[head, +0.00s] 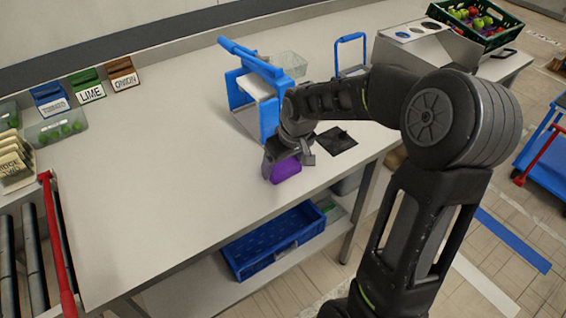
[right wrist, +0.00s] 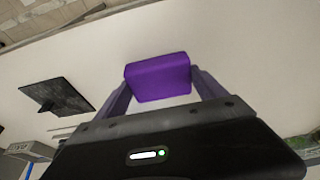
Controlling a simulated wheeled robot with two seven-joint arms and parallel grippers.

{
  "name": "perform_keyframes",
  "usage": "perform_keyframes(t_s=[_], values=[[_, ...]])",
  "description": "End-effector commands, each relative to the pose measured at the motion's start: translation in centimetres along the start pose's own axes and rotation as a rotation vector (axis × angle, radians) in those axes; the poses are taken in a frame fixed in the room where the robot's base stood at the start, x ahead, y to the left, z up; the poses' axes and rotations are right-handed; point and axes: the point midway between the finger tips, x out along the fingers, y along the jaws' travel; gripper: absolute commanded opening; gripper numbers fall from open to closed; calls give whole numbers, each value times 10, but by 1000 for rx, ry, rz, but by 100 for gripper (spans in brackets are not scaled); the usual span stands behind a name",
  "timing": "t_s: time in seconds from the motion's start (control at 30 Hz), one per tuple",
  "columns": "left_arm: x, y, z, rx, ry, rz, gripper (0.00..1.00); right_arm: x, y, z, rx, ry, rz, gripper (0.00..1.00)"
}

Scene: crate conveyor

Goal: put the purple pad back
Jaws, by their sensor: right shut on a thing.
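The purple pad (head: 286,169) is a small block near the front edge of the table in the head view. My right gripper (head: 284,160) is shut on it, and the gripper and wrist partly cover it there. In the right wrist view the purple pad (right wrist: 158,77) sits between the two fingertips of the right gripper (right wrist: 160,82), with the pale tabletop behind it. I cannot tell whether the pad touches the table. My left gripper does not show.
A flat black plate with a small handle (head: 336,140) lies right of the pad. A blue press-like frame (head: 247,88) stands behind my right gripper. A blue crate (head: 274,241) sits on the lower shelf. The table's left middle is clear.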

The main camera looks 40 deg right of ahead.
Motion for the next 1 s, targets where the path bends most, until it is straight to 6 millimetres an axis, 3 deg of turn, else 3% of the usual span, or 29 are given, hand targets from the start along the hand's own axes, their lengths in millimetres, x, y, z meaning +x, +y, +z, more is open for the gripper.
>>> perform_keyframes(t_s=[0.07, 0.1, 0.3, 0.73, 1.0], values=[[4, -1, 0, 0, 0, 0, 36, 4, 0, 1, 0, 0, 0, 37], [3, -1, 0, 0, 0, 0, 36, 3, 0, 1, 0, 0, 0, 82], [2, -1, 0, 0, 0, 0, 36, 2, 0, 1, 0, 0, 0, 99], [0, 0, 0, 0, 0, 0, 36, -6, 0, 0, 1, 1, 1, 100], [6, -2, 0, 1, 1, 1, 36, -52, 0, -1, 0, 6, 1, 100]])
